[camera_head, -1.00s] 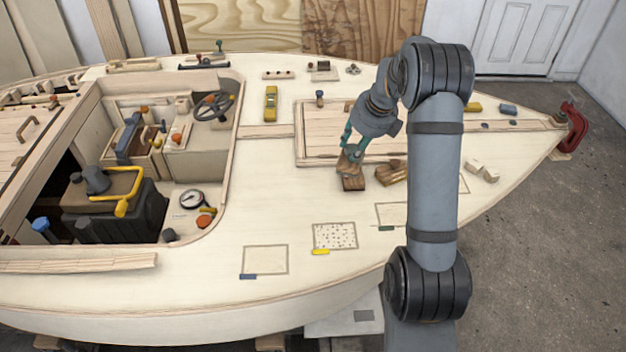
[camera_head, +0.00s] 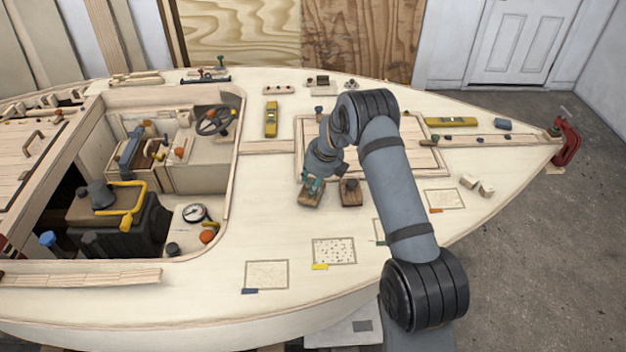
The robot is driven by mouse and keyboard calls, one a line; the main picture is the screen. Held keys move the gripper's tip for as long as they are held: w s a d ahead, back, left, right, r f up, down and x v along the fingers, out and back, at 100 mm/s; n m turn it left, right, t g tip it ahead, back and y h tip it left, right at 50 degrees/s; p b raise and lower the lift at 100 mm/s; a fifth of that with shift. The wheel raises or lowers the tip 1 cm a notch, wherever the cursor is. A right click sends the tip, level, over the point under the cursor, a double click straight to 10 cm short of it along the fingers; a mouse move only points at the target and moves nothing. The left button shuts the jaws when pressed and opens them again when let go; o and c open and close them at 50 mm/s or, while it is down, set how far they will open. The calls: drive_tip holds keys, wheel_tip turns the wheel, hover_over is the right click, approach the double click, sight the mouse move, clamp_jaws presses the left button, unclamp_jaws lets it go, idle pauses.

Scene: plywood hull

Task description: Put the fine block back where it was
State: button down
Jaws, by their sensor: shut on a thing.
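My gripper (camera_head: 314,186), with teal fingers, is shut on a brown wooden block (camera_head: 310,199) at the middle of the deck. I cannot tell whether this block touches the deck or is just above it. A second brown block (camera_head: 350,193), with a dark top, sits close to the right of it. No grade marking can be read on either block, so I cannot tell which is the fine one. My arm crosses the deck to the right and may hide things behind it.
Outlined patches lie in front: one with a blue tag (camera_head: 266,275), a speckled one with a yellow tag (camera_head: 334,251), and one with an orange tag (camera_head: 446,200). A raised hatch (camera_head: 420,158) is behind. The open cockpit (camera_head: 170,220) is left. Pale blocks (camera_head: 486,190) lie right.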

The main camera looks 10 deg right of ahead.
drive_tip(key=shift+f, duration=0.3)
drive_tip(key=shift+f, duration=0.15)
drive_tip(key=c, duration=1.3)
unclamp_jaws()
drive_tip(key=shift+r, duration=0.3)
drive_tip(key=b+v, duration=0.1)
drive_tip(key=v, duration=1)
drive_tip(key=shift+s+r+b, duration=0.2)
drive_tip(key=shift+r+b, duration=0.15)
drive_tip(key=shift+f, duration=0.15)
